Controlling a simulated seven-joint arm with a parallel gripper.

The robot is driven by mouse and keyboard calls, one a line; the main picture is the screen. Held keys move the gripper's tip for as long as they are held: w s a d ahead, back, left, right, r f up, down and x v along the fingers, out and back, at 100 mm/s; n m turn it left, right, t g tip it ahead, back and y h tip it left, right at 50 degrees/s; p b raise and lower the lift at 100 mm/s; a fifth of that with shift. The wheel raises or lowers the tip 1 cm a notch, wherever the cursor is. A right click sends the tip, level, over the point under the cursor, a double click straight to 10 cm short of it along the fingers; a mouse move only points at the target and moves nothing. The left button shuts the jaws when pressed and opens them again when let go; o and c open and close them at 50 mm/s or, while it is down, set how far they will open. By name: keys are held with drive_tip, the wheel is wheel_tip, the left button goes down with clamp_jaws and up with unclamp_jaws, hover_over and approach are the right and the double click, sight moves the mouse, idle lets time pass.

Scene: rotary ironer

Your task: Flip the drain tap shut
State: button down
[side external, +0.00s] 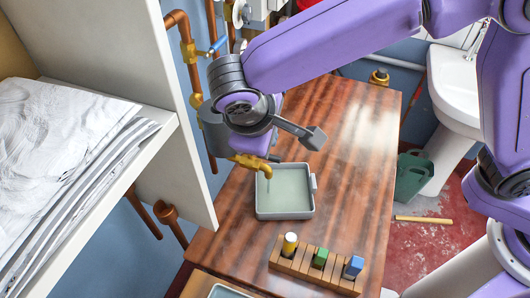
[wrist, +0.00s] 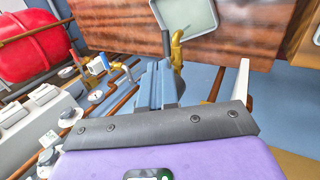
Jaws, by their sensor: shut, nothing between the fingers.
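The brass drain tap (side external: 250,161) sticks out from the wall side over a shallow tray (side external: 308,209). A thin stream seems to fall from its spout. A grey bar with a block-shaped end (side external: 314,138) juts out beside my wrist and looks like the tap's lever; its root is hidden. In the wrist view a dark bar (wrist: 160,18) rises beside the brass spout (wrist: 177,48). My gripper (wrist: 166,68) is shut and empty, its tips close to the spout and the bar's base. I cannot tell if they touch. The side view hides the fingers behind my arm.
A wooden rack (side external: 316,268) with yellow, green and blue pieces stands on the brown tabletop (side external: 355,150). A white shelf (side external: 185,120) with folded linen is at left. Copper pipes and a blue-handled valve (side external: 217,46) are behind my wrist.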

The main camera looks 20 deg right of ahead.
drive_tip(key=shift+w+a+f+m+t, duration=0.1)
drive_tip(key=shift+a+f+m+t, duration=0.1)
drive_tip(key=shift+a, duration=0.7)
drive_tip(key=shift+a+f+m+t, duration=0.1)
drive_tip(key=shift+a+f, duration=0.05)
drive_tip(key=shift+a, duration=0.7)
drive_tip(key=x, duration=1.4)
drive_tip(key=shift+d, duration=0.25)
